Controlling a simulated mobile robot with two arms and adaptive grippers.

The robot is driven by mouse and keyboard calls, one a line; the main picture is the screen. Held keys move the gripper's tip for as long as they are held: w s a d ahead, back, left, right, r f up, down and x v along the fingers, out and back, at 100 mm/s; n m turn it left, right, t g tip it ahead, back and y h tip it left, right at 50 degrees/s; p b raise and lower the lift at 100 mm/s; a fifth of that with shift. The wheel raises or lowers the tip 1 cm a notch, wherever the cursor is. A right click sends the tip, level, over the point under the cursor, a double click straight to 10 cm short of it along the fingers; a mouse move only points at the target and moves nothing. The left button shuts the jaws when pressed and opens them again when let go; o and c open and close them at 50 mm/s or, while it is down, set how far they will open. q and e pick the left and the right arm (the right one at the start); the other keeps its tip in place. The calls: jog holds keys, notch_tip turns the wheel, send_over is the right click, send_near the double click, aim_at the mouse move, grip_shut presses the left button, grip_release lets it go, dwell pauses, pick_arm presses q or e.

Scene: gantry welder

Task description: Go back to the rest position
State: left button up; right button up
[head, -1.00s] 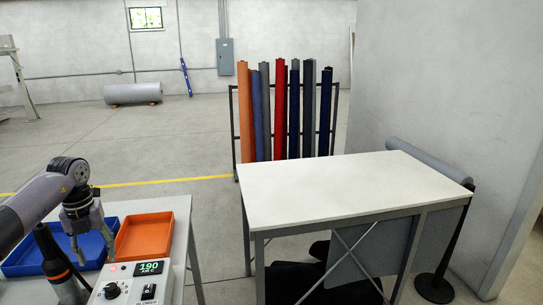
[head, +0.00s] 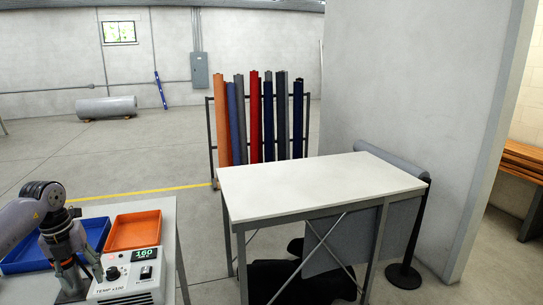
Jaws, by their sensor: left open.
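My left gripper (head: 83,275) is at the lower left, with its grey fingers spread apart and pointing down. It is open, and I see nothing held in it. It is in front of a blue tray (head: 22,262) and just left of a white control box (head: 128,291) with a knob, a switch and a green display reading about 160. I cannot tell whether the fingertips touch anything. My right gripper is not in view.
An orange tray (head: 133,231) stands beside the blue one on a grey table (head: 166,212). A white-topped table (head: 315,185) stands centre right. Behind it is a rack of coloured rolls (head: 253,120). A black post (head: 404,276) stands at right. Open floor lies at the back left.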

pick_arm(q)
jog(key=w+d+f+m+t+h, duration=0.2)
jog(key=d+h, duration=0.3)
jog(key=d, duration=1)
jog(key=w+d+f+m+t+h, duration=0.1)
jog(key=w+d+f+t+h, duration=0.2)
jog(key=d, duration=1.2)
jog(key=s+d+r+n+t+h, duration=0.3)
jog(key=d+r+n+t+h, duration=0.3)
jog(key=d+r+n+t, duration=0.3)
jog(key=s+a+f+n+t+y, duration=0.1)
jog(key=s+a+f+n+y, duration=0.2)
jog(key=a+f+n+y, duration=0.45)
jog(key=s+a+f+n+y, duration=0.2)
jog(key=s+a+n+y, duration=0.2)
jog(key=n+y, duration=0.45)
jog(key=s+a+f+n+g+h, duration=0.1)
jog(key=s+f+n+g, duration=0.2)
jog(key=s+f+g, duration=0.7)
jog(key=s+a+f+n+g+h, duration=0.15)
jog(key=s+f+n, duration=0.25)
jog(key=s, duration=1.3)
notch_tip(320, 180, down, 31)
jog(key=s+g+b, duration=0.2)
jog(key=b, duration=0.1)
jog(key=s+a+f+g+y+b, duration=0.1)
jog(key=s+a+f+b, duration=0.1)
jog(key=s+f, duration=1.4)
jog(key=shift+a+f+m, duration=0.4)
